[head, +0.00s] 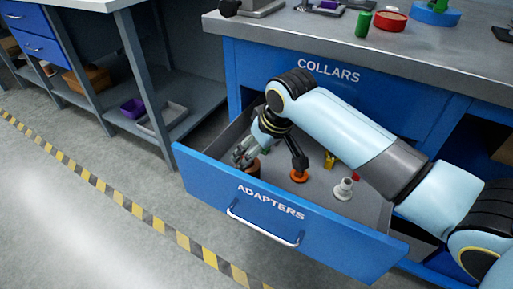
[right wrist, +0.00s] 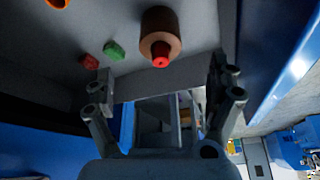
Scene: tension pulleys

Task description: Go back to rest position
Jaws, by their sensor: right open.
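My right arm reaches in from the right over an open blue drawer (head: 215,180) labelled ADAPTERS. Its gripper (head: 243,158) is low inside the drawer, at the left end. In the right wrist view the gripper (right wrist: 161,80) has its fingers wide apart with nothing between them. A brown cylindrical piece with a red tip (right wrist: 161,35) lies just beyond the fingertips, apart from them. My left gripper is not in view.
The drawer also holds an orange-based piece (head: 299,177), a white stepped piece (head: 344,189) and a yellow piece (head: 329,160). A small green piece (right wrist: 114,50) and red piece (right wrist: 88,61) lie near the fingers. The drawer walls surround the gripper. The worktop (head: 290,30) overhangs behind.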

